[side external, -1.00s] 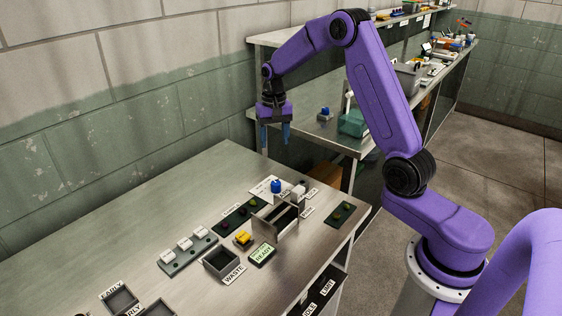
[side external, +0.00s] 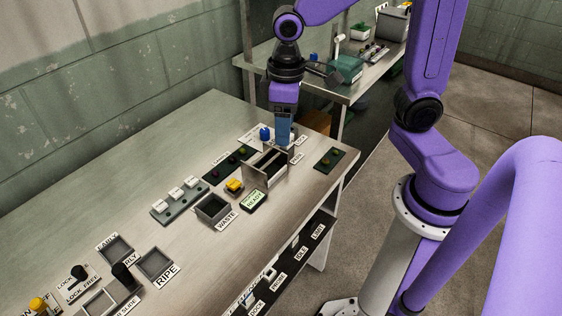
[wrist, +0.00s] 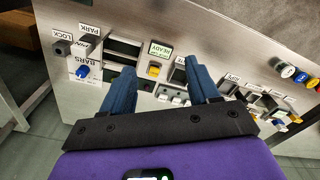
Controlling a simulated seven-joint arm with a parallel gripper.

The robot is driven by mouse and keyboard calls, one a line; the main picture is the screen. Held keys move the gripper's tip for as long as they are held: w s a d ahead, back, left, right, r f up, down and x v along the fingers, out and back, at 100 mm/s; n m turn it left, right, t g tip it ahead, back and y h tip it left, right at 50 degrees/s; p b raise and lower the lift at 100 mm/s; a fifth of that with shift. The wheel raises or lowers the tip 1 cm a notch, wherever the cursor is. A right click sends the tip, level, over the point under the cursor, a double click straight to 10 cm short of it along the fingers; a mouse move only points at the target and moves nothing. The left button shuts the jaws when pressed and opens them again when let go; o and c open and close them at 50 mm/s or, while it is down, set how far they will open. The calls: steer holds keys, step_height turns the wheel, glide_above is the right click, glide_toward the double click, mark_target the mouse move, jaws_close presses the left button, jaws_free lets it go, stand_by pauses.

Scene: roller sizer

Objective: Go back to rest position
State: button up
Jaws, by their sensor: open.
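My gripper (side external: 283,143) is above the back right part of the bench, pointing down, and looks low over the grey sizer box (side external: 265,165) in the side view. In the wrist view my gripper (wrist: 158,66) has its two blue fingers well apart, with nothing between them but the bench top below. The blue knob (side external: 265,133) stands just left of the fingers in the side view; it also shows in the wrist view (wrist: 82,73). The exact height of the fingertips above the box cannot be told.
The bench (side external: 120,170) carries a yellow button (side external: 234,185), a lit READY display (side external: 254,200), a waste bin (side external: 211,208), a row of white switches (side external: 177,197) and trays at front left (side external: 155,264). A second bench with a teal box (side external: 346,68) stands behind.

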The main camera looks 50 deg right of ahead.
steer(key=s+d+n, duration=0.2)
steer(key=s+n, duration=0.4)
steer(key=s, duration=0.9)
steer(key=shift+f+n, duration=0.25)
steer(key=shift+n, duration=0.15)
